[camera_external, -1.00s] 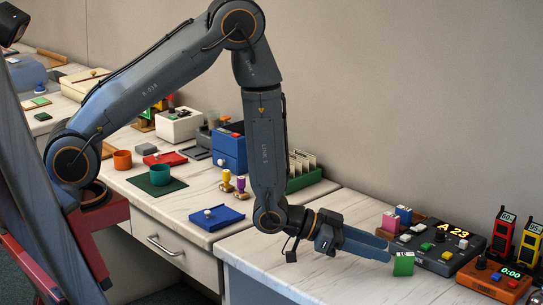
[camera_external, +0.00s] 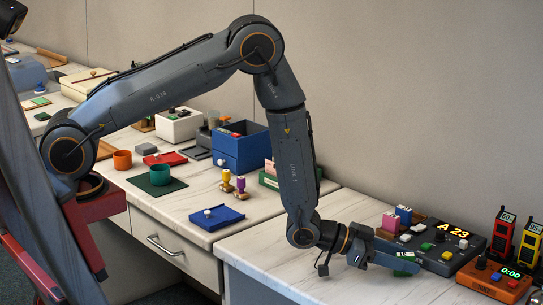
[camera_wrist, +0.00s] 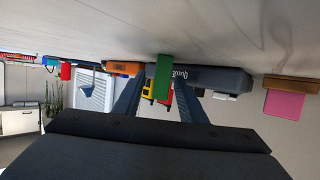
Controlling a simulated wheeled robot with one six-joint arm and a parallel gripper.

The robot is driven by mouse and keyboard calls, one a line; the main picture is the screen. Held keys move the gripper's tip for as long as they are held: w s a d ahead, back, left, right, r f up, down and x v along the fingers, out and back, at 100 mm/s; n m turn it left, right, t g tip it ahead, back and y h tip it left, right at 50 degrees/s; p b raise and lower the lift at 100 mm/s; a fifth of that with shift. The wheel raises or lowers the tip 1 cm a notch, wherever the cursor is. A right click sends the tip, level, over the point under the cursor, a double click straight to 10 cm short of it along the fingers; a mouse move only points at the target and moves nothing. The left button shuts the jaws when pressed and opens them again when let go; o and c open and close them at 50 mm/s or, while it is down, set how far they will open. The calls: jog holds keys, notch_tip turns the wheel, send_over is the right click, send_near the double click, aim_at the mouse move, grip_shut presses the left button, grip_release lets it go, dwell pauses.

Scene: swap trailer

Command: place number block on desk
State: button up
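A green number block (camera_external: 405,255) with a pale marked top stands on the right desk (camera_external: 300,240), in front of the black console. In the external view my gripper (camera_external: 402,266) is low at the block, and a finger covers part of its side. In the wrist view, which is upside down, the green block (camera_wrist: 163,75) shows between my two dark fingers (camera_wrist: 158,88), with a gap on each side. The fingers look open around it, not pressed on it. The block's lower part is hidden in the external view.
The black console (camera_external: 448,245) with coloured buttons and the "A 23" display stands just behind the block. Pink (camera_external: 391,222) and blue (camera_external: 403,213) blocks sit left of it. The desk's front left is clear.

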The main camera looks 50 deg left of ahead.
aim_at(405, 255)
jog(key=shift+c, duration=0.5)
grip_shut()
jog(key=shift+r, duration=0.15)
notch_tip(405, 255, up, 10)
jog(key=shift+f+b, duration=0.15)
jog(key=shift+b, duration=0.8)
